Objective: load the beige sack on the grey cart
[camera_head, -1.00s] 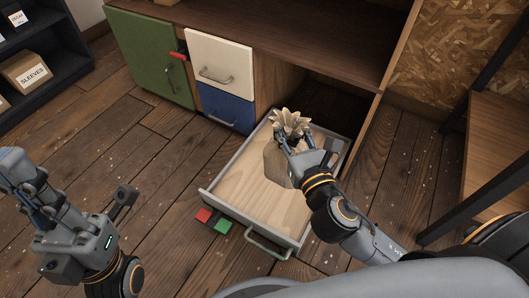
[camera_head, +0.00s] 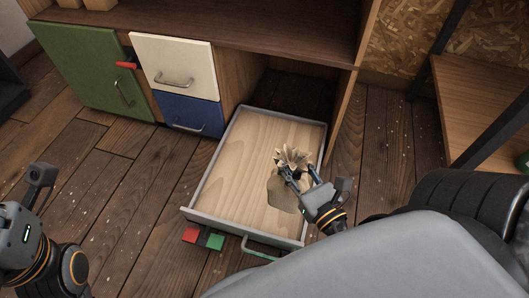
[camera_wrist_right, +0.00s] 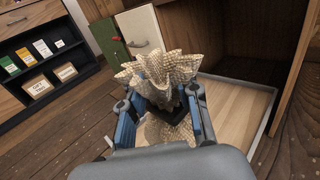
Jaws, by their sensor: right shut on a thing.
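The beige sack (camera_head: 284,194) has a gathered, ruffled top and hangs over the front right part of an open drawer. My right gripper (camera_head: 291,174) is shut on its neck. In the right wrist view the sack (camera_wrist_right: 160,72) stands between the blue-grey fingers (camera_wrist_right: 163,112), its ruffle above them and part of its body below. I cannot tell whether its underside touches the drawer floor. My left wrist shows at the left edge of the head view, its fingers outside the picture. I can make out no grey cart in either view.
The drawer (camera_head: 213,178) has grey walls and a pale wooden floor, otherwise empty. A cabinet with green (camera_head: 92,70), white (camera_head: 172,63) and blue (camera_head: 191,112) fronts stands behind. A wooden shelf (camera_head: 490,100) stands right.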

